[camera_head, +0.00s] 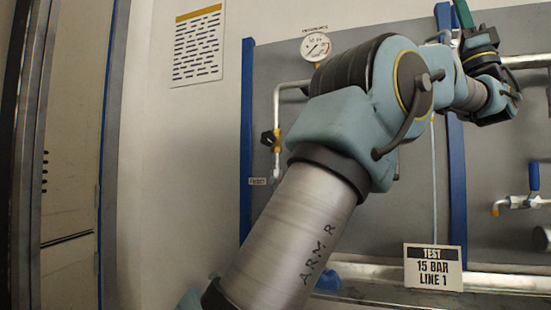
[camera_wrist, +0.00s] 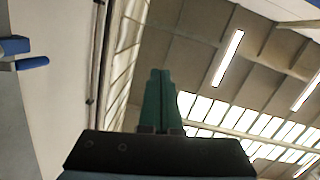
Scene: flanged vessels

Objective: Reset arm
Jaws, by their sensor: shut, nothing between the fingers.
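My arm rises from the bottom of the head view and bends to the right in front of the grey panel. My gripper (camera_head: 463,12) is at the top right of the head view, its green fingers pointing up and partly cut off by the frame edge. In the wrist view my gripper (camera_wrist: 160,74) shows its green fingers together, with nothing between them. Behind them are the ceiling and windows, so my gripper points upward.
A sign (camera_head: 433,267) reading "TEST 15 BAR LINE 1" stands low. A notice (camera_head: 198,45) hangs on the left wall.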

